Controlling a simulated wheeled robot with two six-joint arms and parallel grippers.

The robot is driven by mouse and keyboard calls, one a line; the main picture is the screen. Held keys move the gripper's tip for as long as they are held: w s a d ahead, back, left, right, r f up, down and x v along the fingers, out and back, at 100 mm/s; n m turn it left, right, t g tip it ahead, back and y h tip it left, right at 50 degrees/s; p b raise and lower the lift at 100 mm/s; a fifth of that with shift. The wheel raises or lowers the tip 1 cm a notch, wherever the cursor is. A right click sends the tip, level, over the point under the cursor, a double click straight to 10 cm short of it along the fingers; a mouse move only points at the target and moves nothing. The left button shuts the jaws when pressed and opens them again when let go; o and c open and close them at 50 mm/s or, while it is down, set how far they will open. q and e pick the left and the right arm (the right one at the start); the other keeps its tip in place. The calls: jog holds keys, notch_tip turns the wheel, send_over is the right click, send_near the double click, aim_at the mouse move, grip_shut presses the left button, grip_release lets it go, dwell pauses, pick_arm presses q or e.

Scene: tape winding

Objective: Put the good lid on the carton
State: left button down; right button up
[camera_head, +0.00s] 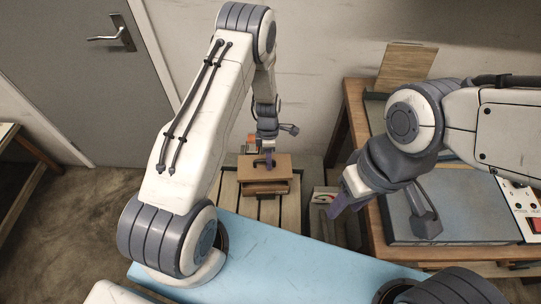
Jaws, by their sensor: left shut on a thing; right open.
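A brown cardboard lid (281,165) is under my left gripper (268,162), which is shut on it near the middle of its top. The brown carton (265,188) is directly below, on a slatted wooden stand. A dark gap shows between lid and carton on the front side, and whether they touch elsewhere I cannot tell. My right gripper (384,219) is open and empty, to the right of the stand and in front of the grey-blue slab, its fingers wide apart.
The slatted wooden stand (240,211) has bare slats in front of the carton. A small orange item (252,142) is behind the lid.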

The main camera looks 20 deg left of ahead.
pick_arm(q)
jog(key=shift+a+f+b, duration=0.15)
jog(key=shift+f+b, duration=0.5)
jog(key=shift+f, duration=0.3)
notch_tip(320, 180, down, 6)
jog(key=b, duration=0.4)
jog(key=shift+s+r, duration=0.15)
jog(key=shift+r, duration=0.1)
jog(key=shift+f, duration=0.1)
jog(key=shift+d+f+b, duration=0.3)
jog(key=shift+f+b, duration=0.1)
dwell(0.5)
jog(key=c, duration=0.8)
grip_release()
jog(key=r, duration=0.3)
jog(key=w+r, duration=0.1)
jog(key=r, duration=0.3)
jog(key=w+a+r, duration=0.1)
jog(key=r, duration=0.3)
jog(key=shift+w+r, duration=0.1)
jog(key=shift+r, duration=0.1)
